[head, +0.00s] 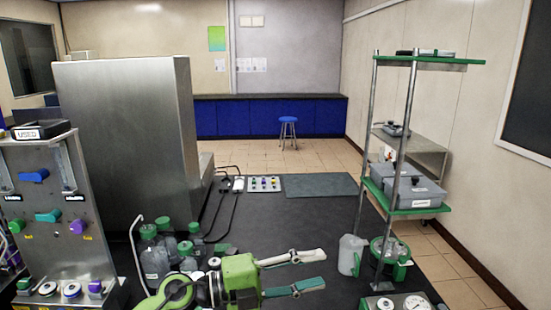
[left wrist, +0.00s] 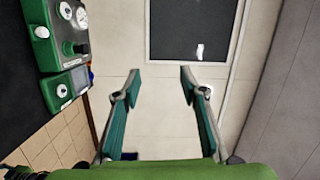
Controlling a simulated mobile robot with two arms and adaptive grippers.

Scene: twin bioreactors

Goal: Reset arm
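My left gripper (head: 308,270) reaches in from the bottom of the head view and points to the right. Its two fingers are spread apart with nothing between them. In the left wrist view the same gripper (left wrist: 158,82) shows open and empty, with the pale wall and a dark panel beyond it. My right gripper does not show in either view.
A green-shelved rack (head: 420,210) with grey boxes stands at the right. A jug (head: 350,255) stands by its foot. Several green-capped bottles (head: 155,258) stand left of my gripper. A steel cabinet (head: 130,140) stands at the left. A blue stool (head: 288,130) is far back.

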